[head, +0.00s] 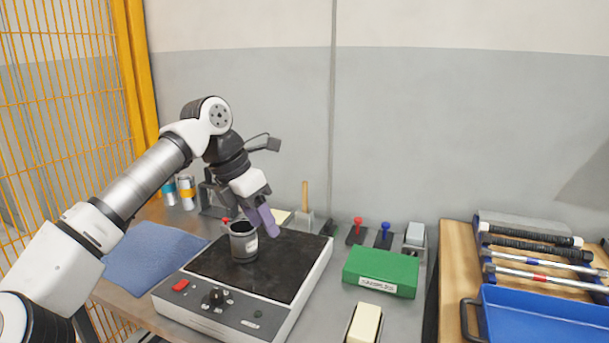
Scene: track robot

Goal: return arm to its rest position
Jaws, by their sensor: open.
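My gripper (264,217) hangs from my arm in the head view, above the back part of a machine (297,302) with a dark top plate and a light casing. Its purple-grey fingers point down and to the right. I see nothing held between them. A dark grey cup (243,244) with a pale label stands upright on the dark plate, just left of and below the fingers. From this angle I cannot tell how far apart the fingers and the cup are.
A blue cloth (150,258) lies left of the machine. A green box (381,273), a pale block (364,324), and red (358,224) and blue (385,229) handled tools are to the right. A blue tray (540,318) sits far right. A yellow mesh fence (65,110) stands left.

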